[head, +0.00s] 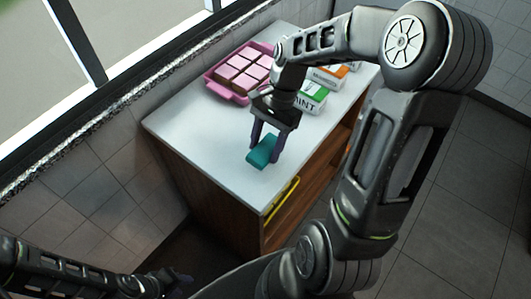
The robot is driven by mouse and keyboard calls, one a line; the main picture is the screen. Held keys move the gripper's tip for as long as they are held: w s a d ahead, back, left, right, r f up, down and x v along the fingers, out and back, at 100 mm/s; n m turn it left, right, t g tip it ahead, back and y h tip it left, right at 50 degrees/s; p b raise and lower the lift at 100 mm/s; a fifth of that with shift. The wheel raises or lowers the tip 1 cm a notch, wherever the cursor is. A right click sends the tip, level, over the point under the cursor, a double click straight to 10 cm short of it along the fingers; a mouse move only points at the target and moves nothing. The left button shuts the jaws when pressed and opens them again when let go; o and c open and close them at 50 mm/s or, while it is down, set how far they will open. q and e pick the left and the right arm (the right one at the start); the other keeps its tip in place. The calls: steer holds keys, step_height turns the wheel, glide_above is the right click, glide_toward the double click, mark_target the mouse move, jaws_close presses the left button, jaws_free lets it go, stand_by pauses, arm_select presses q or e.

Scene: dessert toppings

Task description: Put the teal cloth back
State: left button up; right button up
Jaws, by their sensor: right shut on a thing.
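The teal cloth (261,154) is a small folded block low over the white counter, near its front end. My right gripper (265,152) points down and is shut on the teal cloth, with one finger on each side of it. I cannot tell whether the cloth touches the counter top (205,133). My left gripper (177,279) is at the bottom left of the head view, low and away from the counter. It is dark and partly cut off, so its fingers are hard to make out.
A yellow item (283,198) shows in the open shelf below. The counter's left part is clear.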

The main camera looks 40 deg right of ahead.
mark_target(266, 155)
steer(key=shift+f, duration=1.85)
steer(key=shift+f, duration=0.2)
steer(key=o, duration=1.3)
steer(key=shift+r, duration=0.15)
steer(key=b+v, duration=0.1)
steer(key=v, duration=1.1)
